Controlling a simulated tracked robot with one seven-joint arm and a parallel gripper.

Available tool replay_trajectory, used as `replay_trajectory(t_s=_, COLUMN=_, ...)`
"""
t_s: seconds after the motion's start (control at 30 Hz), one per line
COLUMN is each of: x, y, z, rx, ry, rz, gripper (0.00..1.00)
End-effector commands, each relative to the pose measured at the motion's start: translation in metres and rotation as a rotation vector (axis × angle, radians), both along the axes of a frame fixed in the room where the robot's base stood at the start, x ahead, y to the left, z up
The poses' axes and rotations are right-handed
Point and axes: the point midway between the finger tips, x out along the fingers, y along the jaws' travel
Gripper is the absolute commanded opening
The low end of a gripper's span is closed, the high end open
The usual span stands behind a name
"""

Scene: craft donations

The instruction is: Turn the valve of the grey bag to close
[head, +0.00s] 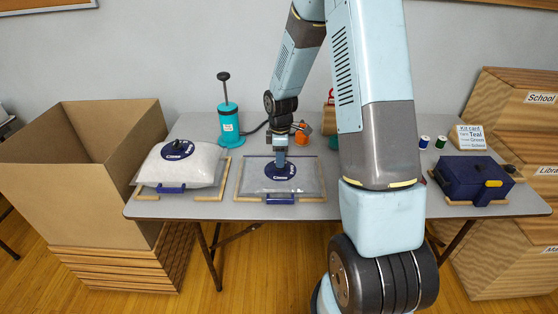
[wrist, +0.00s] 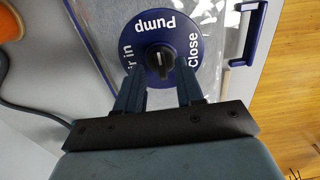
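The grey bag (head: 308,187) lies flat in a wooden frame at the middle of the table, with a blue clip on its front edge. Its round blue valve disc (wrist: 202,42) reads "Air in", "Pump" and "Close". A black knob (wrist: 159,62) stands at the disc's centre; its small white mark seems to face "Pump". My gripper (head: 281,163) points down over the valve. In the wrist view my gripper (wrist: 160,72) is open, with one finger on each side of the knob. Gaps show between fingers and knob, and I cannot tell their height above the disc.
A puffed white bag (head: 195,166) lies at left, beside a large cardboard box (head: 85,190). A teal pump (head: 229,125) and an orange spool (head: 301,134) stand behind the grey bag. A dark blue packed bag (head: 465,180) is at right.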

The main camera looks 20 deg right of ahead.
Motion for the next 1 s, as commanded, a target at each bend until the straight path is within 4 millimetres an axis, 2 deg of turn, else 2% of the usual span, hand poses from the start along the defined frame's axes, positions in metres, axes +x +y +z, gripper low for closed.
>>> replay_trajectory(t_s=0.2, x=-0.0002, y=0.0001, z=-0.0125, rx=-0.001, ry=0.000, rz=0.000, gripper=0.37)
replay_trajectory(t_s=0.47, x=-0.0002, y=-0.0002, z=-0.0135, rx=0.000, ry=0.000, rz=0.000, gripper=0.37)
replay_trajectory(t_s=0.87, x=-0.0002, y=-0.0002, z=-0.0133, rx=0.000, ry=0.000, rz=0.000, gripper=0.01)
replay_trajectory(t_s=1.0, x=-0.0002, y=-0.0002, z=-0.0133, rx=0.000, ry=0.000, rz=0.000, gripper=0.00)
